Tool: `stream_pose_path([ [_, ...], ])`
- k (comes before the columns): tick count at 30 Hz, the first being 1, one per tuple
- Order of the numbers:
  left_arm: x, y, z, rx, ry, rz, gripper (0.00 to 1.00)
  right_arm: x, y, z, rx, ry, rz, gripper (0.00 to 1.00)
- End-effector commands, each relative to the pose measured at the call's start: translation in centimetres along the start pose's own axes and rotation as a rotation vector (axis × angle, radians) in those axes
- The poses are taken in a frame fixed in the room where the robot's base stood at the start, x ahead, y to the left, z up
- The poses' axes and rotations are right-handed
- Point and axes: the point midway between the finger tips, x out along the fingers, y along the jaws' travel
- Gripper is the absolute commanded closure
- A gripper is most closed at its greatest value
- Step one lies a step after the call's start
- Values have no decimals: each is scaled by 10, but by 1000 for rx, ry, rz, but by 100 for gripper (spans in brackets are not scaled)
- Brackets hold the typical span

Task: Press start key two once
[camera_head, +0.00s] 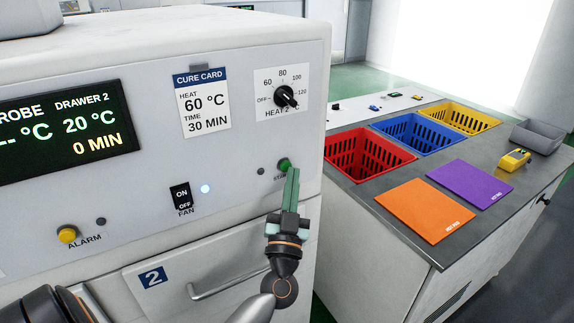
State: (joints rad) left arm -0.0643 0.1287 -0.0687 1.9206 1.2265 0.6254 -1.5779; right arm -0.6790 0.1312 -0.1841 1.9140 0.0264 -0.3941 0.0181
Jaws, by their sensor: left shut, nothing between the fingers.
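The green start key (284,163) sits on the white oven front, below the HEAT 2 dial. Its label is mostly hidden behind my gripper; only the first letters show. My left gripper (291,171) is shut and empty, its fingers pointing up with the tips at the lower edge of the key. I cannot tell whether they touch it or whether the key is pressed in. A small dark lamp (261,171) is left of the key. The display (68,133) reads 20 °C and 0 MIN for drawer 2. My right gripper is not in view.
The HEAT 2 dial (286,97), cure card (202,102), fan switch (182,197) and yellow alarm button (67,233) are on the same panel. The drawer handle (228,282) sticks out below. A counter (366,183) with red, blue and yellow baskets stands right.

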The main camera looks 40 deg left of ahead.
Motion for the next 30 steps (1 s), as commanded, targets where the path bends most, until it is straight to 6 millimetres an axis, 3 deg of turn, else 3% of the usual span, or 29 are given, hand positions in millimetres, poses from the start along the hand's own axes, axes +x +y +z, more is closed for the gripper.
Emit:
stream_pose_path([
  [30,6,-4,4,-1,1,0,100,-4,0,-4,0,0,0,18],
])
